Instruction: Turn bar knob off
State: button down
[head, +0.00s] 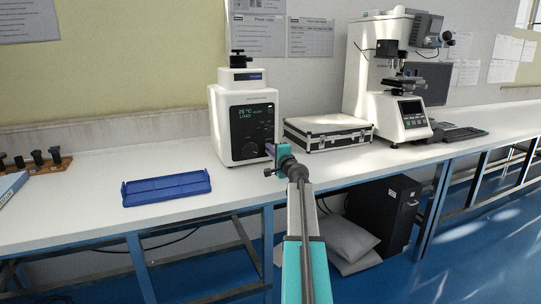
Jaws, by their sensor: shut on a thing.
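A white bench press (226,118) stands at the middle of the bench. Its dark front panel (250,126) has a lit display with green and white text. The bar knob is at the lower front of this press and is mostly hidden behind my jaws. My gripper (263,163) is at the lower right of the panel, its purple and dark fingers reaching toward the press front. It is shut on the bar knob. The knob's exact angle is too small and covered to tell.
A blue tray (166,199) lies on the bench (95,215) to the left. A silver-edged case (327,143) stands close to the right of the press. A white hardness tester (378,90) is farther right.

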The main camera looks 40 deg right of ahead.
dwell(0.5)
jog(key=c, duration=1.8)
grip_release()
jog(key=shift+p+v, duration=0.55)
jog(key=shift+v, duration=6.4)
jog(key=shift+f, duration=0.1)
